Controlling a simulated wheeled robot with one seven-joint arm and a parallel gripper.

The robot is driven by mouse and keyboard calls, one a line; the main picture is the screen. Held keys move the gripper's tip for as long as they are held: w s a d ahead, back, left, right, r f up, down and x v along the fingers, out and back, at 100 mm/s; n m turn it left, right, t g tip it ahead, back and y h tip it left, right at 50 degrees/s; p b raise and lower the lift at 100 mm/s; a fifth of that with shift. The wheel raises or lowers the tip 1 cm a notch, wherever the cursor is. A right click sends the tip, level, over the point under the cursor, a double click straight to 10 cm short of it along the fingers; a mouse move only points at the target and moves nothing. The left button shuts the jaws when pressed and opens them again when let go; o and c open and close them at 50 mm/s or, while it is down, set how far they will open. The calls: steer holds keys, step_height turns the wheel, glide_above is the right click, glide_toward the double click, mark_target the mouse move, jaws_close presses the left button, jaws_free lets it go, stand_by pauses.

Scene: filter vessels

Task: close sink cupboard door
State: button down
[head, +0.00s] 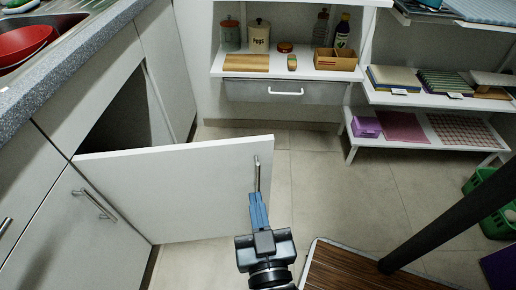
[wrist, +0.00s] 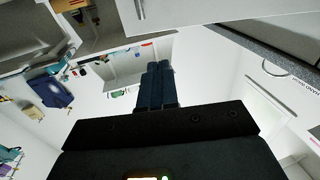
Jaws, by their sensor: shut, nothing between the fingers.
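The sink cupboard door (head: 190,190) is a white panel standing open, swung out from the counter front at the left. Its dark opening (head: 120,120) shows behind it. A vertical metal handle (head: 257,174) is near the door's free edge. My gripper (head: 257,197) has its blue fingers together at the lower end of this handle; I cannot tell whether they touch it or the door. In the wrist view my gripper (wrist: 158,66) is shut and empty, pointing up the picture. A white panel with a handle (wrist: 139,9), apparently the door, crosses the top there.
The grey speckled counter (head: 75,62) holds a sink with a red bowl (head: 22,43). A closed cupboard front (head: 75,225) lies left of the door. A wood-topped piece (head: 350,270) stands at lower right. Shelves (head: 290,70) line the back; tiled floor (head: 330,185) is clear between.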

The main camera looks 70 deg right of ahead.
steer(key=s, duration=0.1)
glide_toward(252, 143)
steer(key=shift+m+g, duration=0.3)
steer(key=shift+g, duration=0.1)
steer(key=x, duration=0.6)
steer(key=shift+w+d+r, duration=0.2)
steer(key=shift+w, duration=0.25)
steer(key=shift+d, duration=0.15)
